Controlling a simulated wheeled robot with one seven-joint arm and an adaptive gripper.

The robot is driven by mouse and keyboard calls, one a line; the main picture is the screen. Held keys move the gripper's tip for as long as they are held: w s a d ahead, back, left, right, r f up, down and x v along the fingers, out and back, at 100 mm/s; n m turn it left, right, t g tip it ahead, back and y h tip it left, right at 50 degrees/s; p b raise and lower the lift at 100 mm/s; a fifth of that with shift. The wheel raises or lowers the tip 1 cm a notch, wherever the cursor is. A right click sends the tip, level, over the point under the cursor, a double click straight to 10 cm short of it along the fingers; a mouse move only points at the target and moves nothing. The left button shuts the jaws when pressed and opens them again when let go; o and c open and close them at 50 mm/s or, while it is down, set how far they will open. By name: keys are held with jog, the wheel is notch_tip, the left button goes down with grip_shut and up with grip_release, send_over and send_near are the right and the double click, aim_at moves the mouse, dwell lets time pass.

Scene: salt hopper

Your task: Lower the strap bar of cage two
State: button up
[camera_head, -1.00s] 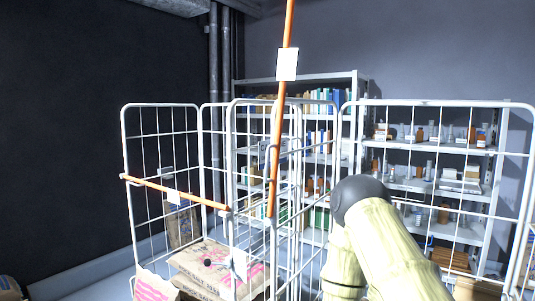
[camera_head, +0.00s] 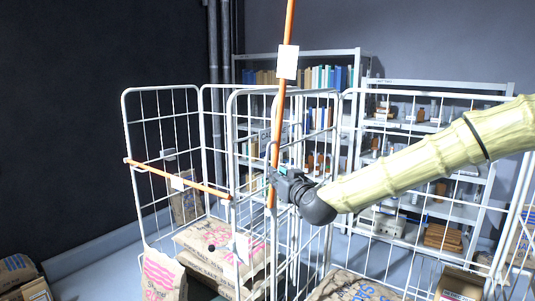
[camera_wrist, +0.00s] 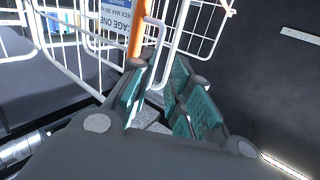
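An orange strap bar (camera_head: 282,100) with a white tag stands nearly upright at the front post of the right-hand wire cage (camera_head: 340,92). A pale loop handle (camera_wrist: 158,50) shows beside its lower part (camera_wrist: 138,30) in the wrist view. My gripper (camera_head: 277,178) reaches in from the right to the lower part of the upright bar. In the wrist view my gripper (camera_wrist: 158,78) has its teal-padded fingers apart, with the loop reaching down between them. I cannot tell whether they touch it. A second orange bar (camera_head: 205,187) lies across the left-hand cage (camera_head: 126,120), sloping slightly.
Paper sacks (camera_head: 200,245) lie in the left cage and more (camera_head: 350,287) in the right one. Shelves (camera_head: 440,88) stand behind.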

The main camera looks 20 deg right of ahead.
aim_at(268, 158)
jog(key=shift+w+r+p, duration=0.45)
jog(key=shift+w+p, duration=0.35)
jog(key=shift+w, duration=1.05)
jog(key=shift+w+r+p, duration=0.4)
jog(key=shift+w+p, duration=0.45)
jog(key=shift+w, duration=0.95)
jog(key=shift+w+r+p, duration=0.45)
jog(key=shift+w+p, duration=0.35)
jog(key=shift+w, duration=1.05)
grip_shut()
jog(key=shift+a, duration=0.1)
